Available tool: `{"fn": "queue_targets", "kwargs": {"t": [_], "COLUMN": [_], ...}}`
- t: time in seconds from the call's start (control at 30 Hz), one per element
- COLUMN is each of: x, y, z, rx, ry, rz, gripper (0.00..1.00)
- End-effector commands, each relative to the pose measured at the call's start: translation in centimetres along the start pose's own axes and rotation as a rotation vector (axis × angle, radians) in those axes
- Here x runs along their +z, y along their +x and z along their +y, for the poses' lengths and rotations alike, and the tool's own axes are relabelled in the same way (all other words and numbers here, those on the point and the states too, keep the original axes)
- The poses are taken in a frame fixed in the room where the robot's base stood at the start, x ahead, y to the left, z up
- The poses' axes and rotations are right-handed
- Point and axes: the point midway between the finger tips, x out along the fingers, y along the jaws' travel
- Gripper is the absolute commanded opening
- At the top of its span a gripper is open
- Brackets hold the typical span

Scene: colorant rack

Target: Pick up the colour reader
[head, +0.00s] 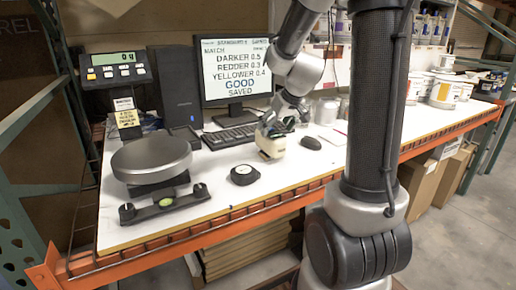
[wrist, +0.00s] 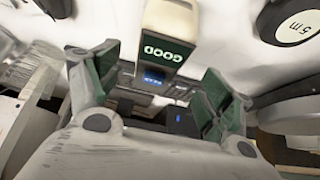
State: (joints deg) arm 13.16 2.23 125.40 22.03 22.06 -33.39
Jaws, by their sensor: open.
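The colour reader (head: 271,147) is a small cream handheld device on the white bench, in front of the keyboard, in the head view.
A black tape measure (head: 244,175) lies just left of the reader. A black mouse (head: 311,142) is to the right, a keyboard (head: 230,137) behind. A scale with a round grey pan (head: 152,158) stands at the left. The bench's front edge (head: 270,197) is clear near the reader.

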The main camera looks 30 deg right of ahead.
Motion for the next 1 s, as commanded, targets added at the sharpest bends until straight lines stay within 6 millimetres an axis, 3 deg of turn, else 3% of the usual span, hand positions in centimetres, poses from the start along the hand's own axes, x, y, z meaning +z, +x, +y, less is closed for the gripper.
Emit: {"fn": "queue_targets", "kwargs": {"t": [0.5, 0.8, 1.0], "x": [0.4, 0.4, 0.4], "y": [6.9, 7.4, 7.4], "z": [0.2, 0.2, 0.2], "rx": [0.000, 0.000, 0.000], "ry": [0.002, 0.000, 0.000], "rz": [-0.001, 0.000, 0.000], "gripper": [0.80, 0.80, 0.44]}}
